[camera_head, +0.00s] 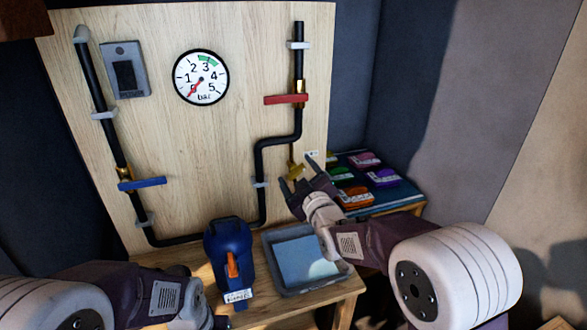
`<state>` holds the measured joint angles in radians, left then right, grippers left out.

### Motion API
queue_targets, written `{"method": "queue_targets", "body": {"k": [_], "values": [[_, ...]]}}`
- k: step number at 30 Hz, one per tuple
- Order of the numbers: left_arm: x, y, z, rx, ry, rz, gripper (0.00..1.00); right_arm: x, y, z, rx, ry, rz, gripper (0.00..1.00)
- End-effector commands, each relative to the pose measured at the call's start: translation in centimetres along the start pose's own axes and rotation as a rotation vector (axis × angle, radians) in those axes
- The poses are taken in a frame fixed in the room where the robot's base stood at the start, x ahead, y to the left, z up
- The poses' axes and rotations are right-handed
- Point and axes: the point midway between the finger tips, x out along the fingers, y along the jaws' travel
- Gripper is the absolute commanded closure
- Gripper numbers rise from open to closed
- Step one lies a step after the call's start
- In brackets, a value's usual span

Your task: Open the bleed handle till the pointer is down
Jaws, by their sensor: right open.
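The round white gauge (201,77) hangs on the wooden board, its red pointer aimed down and left near the low end of the scale.
A red lever (285,99) and a blue lever (142,183) lie across the pipes. A blue bottle-like container (228,258) and a grey tray (340,279) stand on the wooden bench (262,312). Several coloured packs (383,177) lie on a side table at right.

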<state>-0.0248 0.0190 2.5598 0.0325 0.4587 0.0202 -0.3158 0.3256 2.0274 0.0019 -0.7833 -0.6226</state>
Motion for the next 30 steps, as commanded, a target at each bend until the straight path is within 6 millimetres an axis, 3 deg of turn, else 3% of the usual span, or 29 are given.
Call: {"method": "queue_targets", "body": {"k": [6,15,22,30], "values": [[-0.2,0.0,0.0,0.0,0.0,0.0,1.0,3.0,0.0,0.0,0.0,-0.001,0.0,0.27],[-0.2,0.0,0.0,0.0,0.0,0.0,1.0,3.4,0.0,0.0,0.0,-0.001,0.0,0.27],[-0.2,0.0,0.0,0.0,0.0,0.0,1.0,3.4,0.0,0.0,0.0,-0.001,0.0,0.9],[0.7,0.0,0.1,0.0,0.0,0.0,1.0,3.4,-0.1,0.1,-0.124,0.0,0.0,0.9]]}}
